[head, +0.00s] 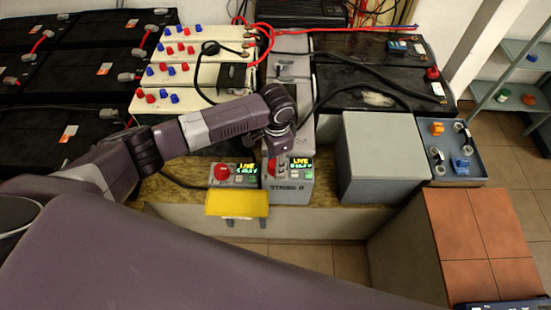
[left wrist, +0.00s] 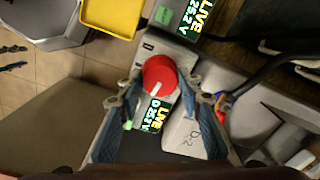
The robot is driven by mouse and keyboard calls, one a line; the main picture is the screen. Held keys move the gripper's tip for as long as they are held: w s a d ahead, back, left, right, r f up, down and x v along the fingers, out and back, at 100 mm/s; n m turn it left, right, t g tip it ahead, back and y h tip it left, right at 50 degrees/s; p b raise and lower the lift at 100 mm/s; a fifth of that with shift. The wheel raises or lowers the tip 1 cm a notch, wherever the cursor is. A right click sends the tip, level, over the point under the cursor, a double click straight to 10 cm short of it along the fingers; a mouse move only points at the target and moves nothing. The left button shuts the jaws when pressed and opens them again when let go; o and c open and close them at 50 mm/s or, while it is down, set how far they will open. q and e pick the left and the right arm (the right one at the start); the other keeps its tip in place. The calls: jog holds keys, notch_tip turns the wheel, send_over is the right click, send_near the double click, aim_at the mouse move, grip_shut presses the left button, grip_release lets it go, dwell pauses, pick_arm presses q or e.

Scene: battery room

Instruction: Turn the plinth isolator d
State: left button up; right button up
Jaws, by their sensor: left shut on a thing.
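Two grey isolator boxes with red knobs and lit LIVE displays stand side by side on the plinth in the head view. The right box (head: 290,188) has STRING lettering on its front. The left box (head: 234,173) has a red knob (head: 222,172). My left gripper (head: 277,150) reaches down over the right box from above. In the left wrist view, my left gripper (left wrist: 162,100) has its two fingers on either side of a round red knob (left wrist: 159,75) with a pale pointer line. It is shut on this knob. The display (left wrist: 155,115) beside it reads LIVE.
A yellow tray (head: 237,204) hangs at the plinth's front edge. Batteries with red and blue caps (head: 180,70) and black cables stand behind. A grey box (head: 382,150) stands to the right. Tiled floor (head: 305,258) lies in front.

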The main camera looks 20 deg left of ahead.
pick_arm(q)
jog(key=shift+r+m+p, duration=0.2)
jog(key=shift+m+p, duration=0.45)
jog(key=shift+m, duration=0.25)
jog(key=m+p, duration=0.1)
jog(key=m, duration=0.1)
jog(key=shift+m+p, duration=0.3)
jog(key=m+p, duration=0.1)
jog(key=m, duration=0.3)
jog(key=shift+f+m, duration=0.1)
jog(key=shift+m, duration=0.2)
jog(key=m+p, duration=0.1)
jog(key=m, duration=0.2)
jog(key=shift+m, duration=2)
jog(key=o, duration=1.2)
jog(key=shift+f, duration=0.1)
jog(key=shift+c, duration=0.2)
